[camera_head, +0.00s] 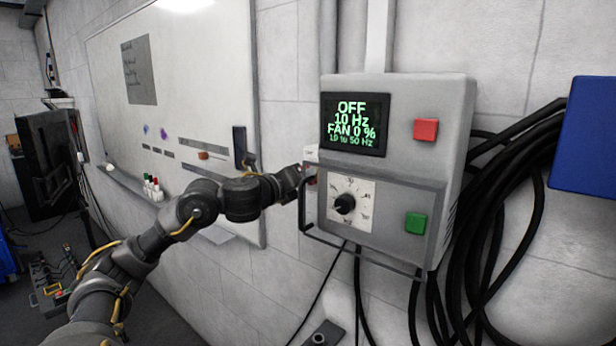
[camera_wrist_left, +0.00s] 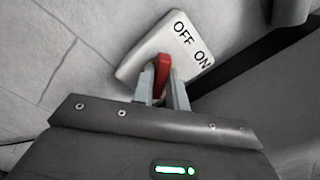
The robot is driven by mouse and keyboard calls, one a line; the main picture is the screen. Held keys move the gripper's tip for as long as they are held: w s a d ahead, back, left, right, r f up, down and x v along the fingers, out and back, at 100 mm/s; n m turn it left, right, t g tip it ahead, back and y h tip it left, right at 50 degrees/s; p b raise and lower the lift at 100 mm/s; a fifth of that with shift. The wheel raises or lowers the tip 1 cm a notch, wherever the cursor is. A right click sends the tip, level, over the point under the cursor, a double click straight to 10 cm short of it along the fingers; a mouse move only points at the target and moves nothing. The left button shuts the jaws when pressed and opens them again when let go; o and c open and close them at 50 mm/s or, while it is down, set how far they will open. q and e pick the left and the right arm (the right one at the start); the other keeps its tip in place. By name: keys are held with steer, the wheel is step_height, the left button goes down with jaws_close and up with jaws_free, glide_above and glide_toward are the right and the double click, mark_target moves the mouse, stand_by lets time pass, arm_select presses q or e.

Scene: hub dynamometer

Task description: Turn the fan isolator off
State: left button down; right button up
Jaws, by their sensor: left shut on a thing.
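The fan isolator is a white plate (camera_wrist_left: 136,72) marked OFF and ON, with a red lever (camera_wrist_left: 162,75), in the left wrist view. In the head view the isolator (camera_head: 311,153) is a small pale piece at the left side of the grey control box (camera_head: 455,115), mostly hidden by my gripper. My left gripper (camera_wrist_left: 165,85) is shut on the red lever, one finger on each side. It also shows in the head view (camera_head: 306,174). The lever stands nearest the OFF word, but its exact setting is hard to tell. My right gripper is not in view.
The box display (camera_head: 354,124) reads OFF, 10 Hz, FAN 0 %. A red button (camera_head: 425,130), a green button (camera_head: 415,223) and a black knob (camera_head: 345,204) sit on its front, with a bar handle (camera_head: 304,212) close to my gripper. Black cables (camera_head: 480,250) hang at right.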

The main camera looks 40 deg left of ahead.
arm_select(q)
steer(key=shift+d+f+n, duration=0.1)
steer(key=shift+f+n, duration=0.35)
steer(key=shift+n, duration=0.35)
steer(key=c, duration=1.7)
jaws_free()
steer(key=o, duration=0.3)
steer(key=shift+w+r, duration=0.1)
steer(key=shift+w, duration=0.15)
steer(key=shift+s+r, duration=0.1)
